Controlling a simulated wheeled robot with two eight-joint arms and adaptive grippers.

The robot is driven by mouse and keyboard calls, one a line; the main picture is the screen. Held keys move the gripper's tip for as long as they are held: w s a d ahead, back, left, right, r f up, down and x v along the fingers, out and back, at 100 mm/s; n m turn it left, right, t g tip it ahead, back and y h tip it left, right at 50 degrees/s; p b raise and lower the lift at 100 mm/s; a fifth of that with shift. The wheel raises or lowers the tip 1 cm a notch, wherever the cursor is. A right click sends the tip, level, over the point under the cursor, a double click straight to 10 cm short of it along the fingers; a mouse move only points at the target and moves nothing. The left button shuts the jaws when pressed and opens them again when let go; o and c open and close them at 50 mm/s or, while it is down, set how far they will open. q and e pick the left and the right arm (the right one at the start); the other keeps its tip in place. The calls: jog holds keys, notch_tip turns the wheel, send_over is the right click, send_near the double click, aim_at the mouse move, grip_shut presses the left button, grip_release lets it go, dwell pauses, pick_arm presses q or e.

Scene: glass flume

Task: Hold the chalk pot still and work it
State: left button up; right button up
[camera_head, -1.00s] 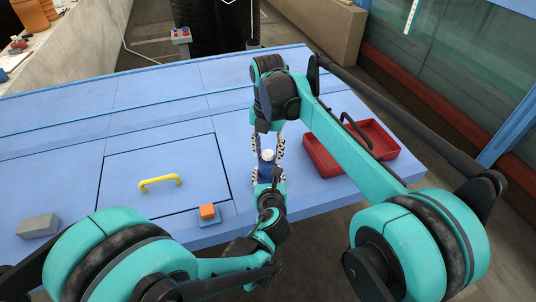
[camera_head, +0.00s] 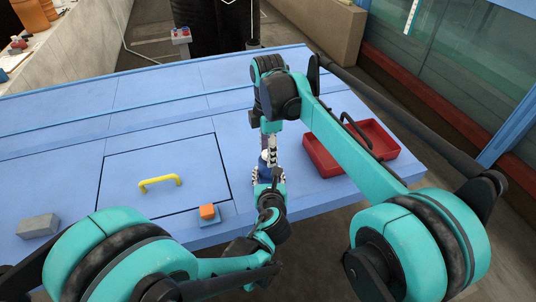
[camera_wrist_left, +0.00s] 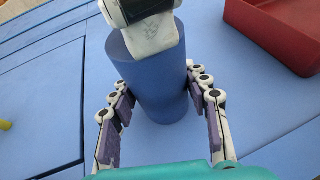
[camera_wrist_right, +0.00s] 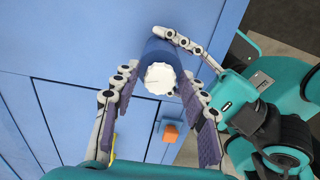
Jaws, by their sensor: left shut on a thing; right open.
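The chalk pot is a blue cylinder with a white ridged cap. In the left wrist view the blue pot (camera_wrist_left: 156,92) stands upright on the blue deck. My left gripper (camera_wrist_left: 160,98) is shut on its sides. In the right wrist view the white cap (camera_wrist_right: 160,79) lies between the spread fingers of my right gripper (camera_wrist_right: 158,88), which is open above the pot. In the head view the right gripper (camera_head: 270,148) comes straight down and partly covers the cap (camera_head: 264,156). The left gripper (camera_head: 268,178) is low around the pot.
A red tray (camera_head: 322,158) lies right of the pot.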

jog(key=c, duration=0.7)
jog(key=n, duration=1)
jog(key=o, duration=0.7)
